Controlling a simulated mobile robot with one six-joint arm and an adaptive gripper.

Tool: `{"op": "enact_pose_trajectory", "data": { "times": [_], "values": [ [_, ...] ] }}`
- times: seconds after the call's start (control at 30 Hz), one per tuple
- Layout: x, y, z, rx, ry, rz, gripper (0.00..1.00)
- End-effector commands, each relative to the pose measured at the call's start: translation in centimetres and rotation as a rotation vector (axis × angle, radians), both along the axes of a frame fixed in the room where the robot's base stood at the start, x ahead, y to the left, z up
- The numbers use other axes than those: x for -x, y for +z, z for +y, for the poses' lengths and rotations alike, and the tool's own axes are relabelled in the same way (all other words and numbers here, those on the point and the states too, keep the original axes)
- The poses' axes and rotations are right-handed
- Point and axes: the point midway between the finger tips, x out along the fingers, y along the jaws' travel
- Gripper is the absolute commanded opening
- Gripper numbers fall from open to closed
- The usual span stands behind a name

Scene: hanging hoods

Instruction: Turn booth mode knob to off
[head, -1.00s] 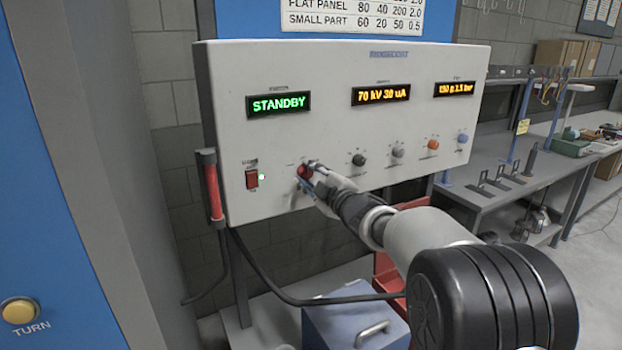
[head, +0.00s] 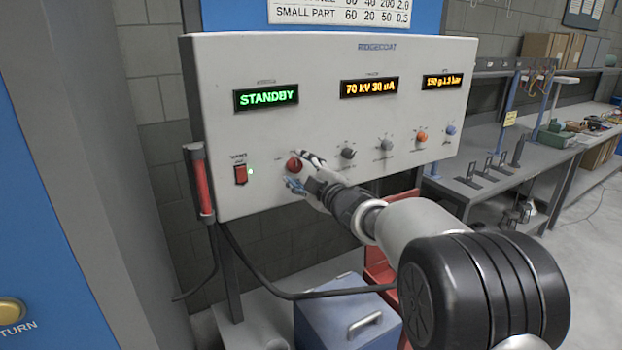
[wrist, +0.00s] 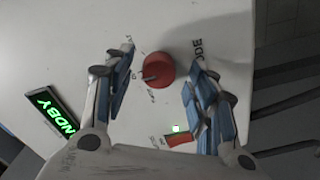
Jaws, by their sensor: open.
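The red booth mode knob (head: 294,165) is on the front of the white control panel (head: 320,60). In the wrist view the red knob (wrist: 158,70) has a small pointer on its side and sits between my two fingers, with a gap to each. My gripper (head: 305,170) is open in front of the panel, close to the knob but not closed on it. Its blue-padded fingers also show in the wrist view (wrist: 160,90). The display (head: 266,97) reads STANDBY in green. The labels around the knob are too small to read fully.
A red rocker switch (head: 241,174) with a green lamp is left of the knob. A row of black, grey, orange and blue knobs (head: 386,145) runs to the right. A blue box (head: 350,320) stands below.

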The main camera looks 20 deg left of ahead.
Motion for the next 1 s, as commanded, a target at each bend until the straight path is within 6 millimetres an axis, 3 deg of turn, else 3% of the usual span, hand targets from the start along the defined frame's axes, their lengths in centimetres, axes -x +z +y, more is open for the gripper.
{"op": "enact_pose_trajectory", "data": {
  "times": [0.53, 1.0],
  "values": [
    [6.3, 0.1, -7.6, -0.001, -0.003, 0.000, 0.52],
    [7.4, 0.0, -8.7, 0.000, -0.001, 0.000, 0.52]
  ]
}}
